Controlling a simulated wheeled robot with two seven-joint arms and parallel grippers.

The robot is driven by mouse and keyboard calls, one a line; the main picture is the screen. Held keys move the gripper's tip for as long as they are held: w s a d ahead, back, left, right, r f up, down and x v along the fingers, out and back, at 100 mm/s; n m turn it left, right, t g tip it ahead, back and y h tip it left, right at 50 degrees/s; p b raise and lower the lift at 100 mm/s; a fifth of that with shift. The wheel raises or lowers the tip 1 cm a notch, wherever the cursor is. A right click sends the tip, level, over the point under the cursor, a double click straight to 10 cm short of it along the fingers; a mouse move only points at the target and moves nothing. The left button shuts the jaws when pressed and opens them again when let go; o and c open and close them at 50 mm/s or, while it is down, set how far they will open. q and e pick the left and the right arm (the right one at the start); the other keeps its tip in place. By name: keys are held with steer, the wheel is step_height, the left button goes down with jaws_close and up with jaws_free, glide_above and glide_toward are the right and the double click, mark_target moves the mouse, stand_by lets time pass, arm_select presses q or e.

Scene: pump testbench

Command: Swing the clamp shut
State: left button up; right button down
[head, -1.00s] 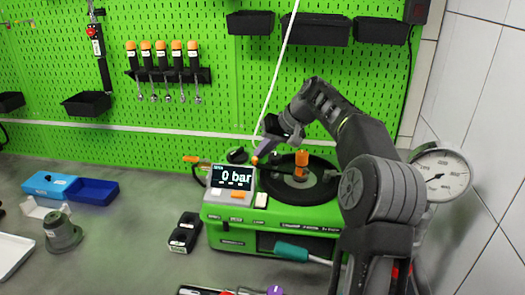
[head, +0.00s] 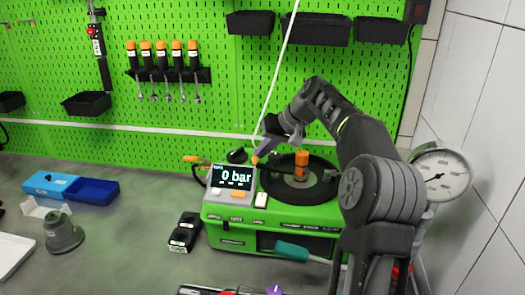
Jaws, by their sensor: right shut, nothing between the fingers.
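The green pump testbench (head: 225,238) stands on the bench, with a round black plate (head: 320,188) on top. An upright orange cylinder (head: 301,160) stands on the plate. A small orange tip (head: 255,160) shows at the plate's left rim; it may be part of the clamp, whose shape I cannot make out. My right gripper (head: 262,150) is shut and empty, pointing down just above this orange tip; I cannot tell whether they touch. The display (head: 232,177) reads 0 bar. My left gripper is not in view.
A pressure gauge (head: 442,174) stands at the right near the tiled wall. A teal-handled tool (head: 292,251) lies before the testbench. A black box (head: 185,233), a blue tray (head: 92,191) and a grey part (head: 62,233) sit left. A green pegboard (head: 190,110) closes the back.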

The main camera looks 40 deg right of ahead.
stand_by(0.3)
steer(key=v, duration=0.7)
steer(key=shift+s+r+b, duration=0.25)
steer(key=shift+r+b, duration=0.05)
steer(key=shift+b, duration=0.1)
